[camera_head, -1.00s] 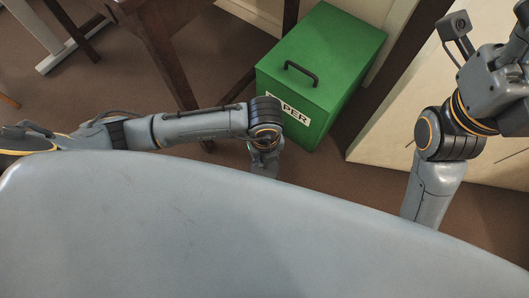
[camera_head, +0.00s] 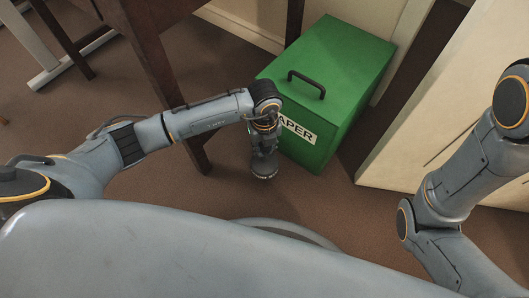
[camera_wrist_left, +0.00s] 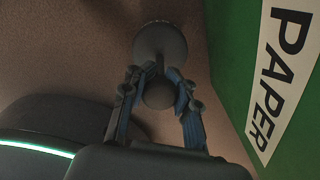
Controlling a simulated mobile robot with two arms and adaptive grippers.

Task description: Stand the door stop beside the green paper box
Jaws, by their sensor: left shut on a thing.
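The green paper box (camera_head: 335,75) stands on the floor near the top middle of the head view, with a black handle on its lid and a PAPER label on its side. The label side also fills the right of the left wrist view (camera_wrist_left: 226,62). My left gripper (camera_wrist_left: 158,76) is shut on the dark door stop (camera_wrist_left: 160,42), which shows a wide round end and a smaller round knob between the fingers. The door stop is just left of the box's label side. I cannot tell whether it touches the floor. My right gripper is out of view.
A dark wooden table leg (camera_head: 152,60) stands left of the box, close to my left forearm. A cream cabinet (camera_head: 420,120) stands right of the box. Bare brown floor (camera_head: 215,205) lies in front of the box.

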